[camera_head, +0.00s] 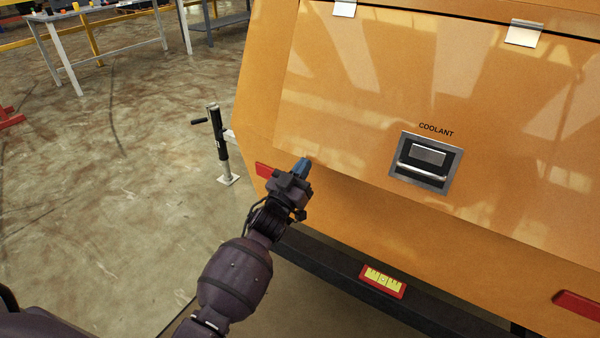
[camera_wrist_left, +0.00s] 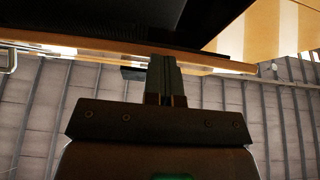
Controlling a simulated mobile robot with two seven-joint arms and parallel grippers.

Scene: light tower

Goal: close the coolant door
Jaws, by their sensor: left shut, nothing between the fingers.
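The coolant door (camera_head: 350,110) is a large orange panel hinged along its top, with a COOLANT label and a recessed metal latch (camera_head: 427,160). It lies close to the orange body; I cannot tell whether it is fully flush. My left gripper (camera_head: 303,166) is shut and empty, its tip at the door's lower left edge; contact is unclear. In the left wrist view its fingers (camera_wrist_left: 164,78) are together and point up toward an orange edge (camera_wrist_left: 100,46) beside a dark area. My right gripper is not in view.
Two metal hinges, one being the right hinge (camera_head: 524,33), hold the door's top. A dark frame bar with a red-edged yellow level (camera_head: 383,281) runs below. A black crank jack (camera_head: 219,145) stands left. A workbench (camera_head: 95,20) is far back left. The left floor is mostly clear.

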